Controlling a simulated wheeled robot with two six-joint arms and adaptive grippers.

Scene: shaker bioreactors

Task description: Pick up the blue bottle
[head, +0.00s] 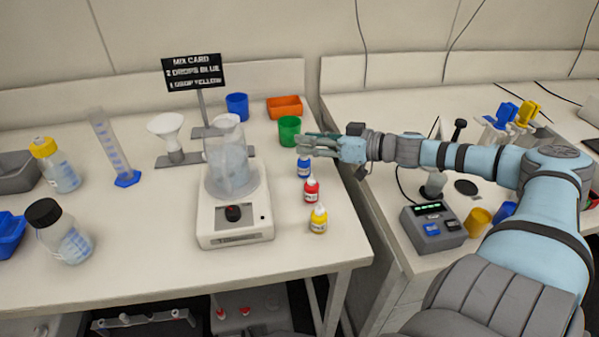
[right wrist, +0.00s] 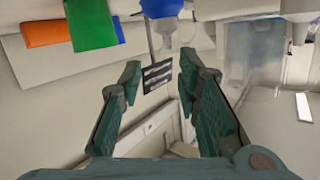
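The blue bottle (head: 304,168) stands upright on the left table, at the back of a row of small dropper bottles. My right gripper (head: 306,144) reaches in from the right, just above and behind the blue bottle in the head view, and hides part of its top. In the right wrist view, the two fingers of my right gripper (right wrist: 160,72) are spread apart with nothing between them. A blue bottle body (right wrist: 162,8) shows at the top edge there, beyond the fingertips, partly cut off. My left gripper is not in view.
A red bottle (head: 311,191) and a yellow bottle (head: 318,220) stand in front of the blue one. A green cup (head: 289,131) is close behind the gripper. A beaker (head: 227,165) on a stirrer (head: 235,215) stands left. The sign (head: 194,73) stands behind.

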